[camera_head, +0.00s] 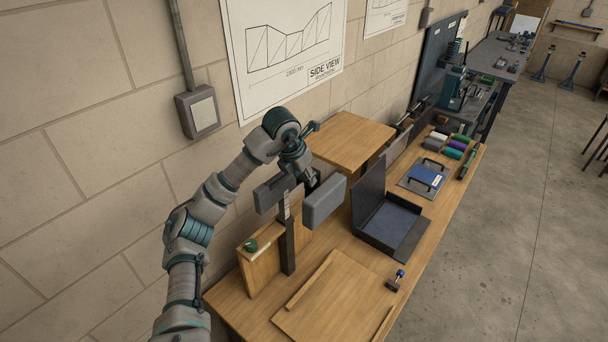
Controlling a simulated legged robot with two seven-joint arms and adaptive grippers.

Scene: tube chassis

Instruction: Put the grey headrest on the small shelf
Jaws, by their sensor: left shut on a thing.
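My left gripper (312,180) reaches in from the left and is shut on the grey headrest (324,202), a rounded grey pad. The headrest is held up in the air above the bench, in front of the small shelf and to its left. The small shelf (352,138) is a wooden board by the wall, its top bare. A darker grey block (273,193) shows just left of the gripper, near the top of a dark upright post (288,248). The fingertips are small and partly hidden. My right gripper is out of view.
The wooden workbench (252,308) carries an open dark case (408,219), a blue-topped item (425,177), several coloured rolls (447,145) and a small clamp-like tool (396,281). A wooden upright (262,263) stands by the post. The poster wall borders the left side.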

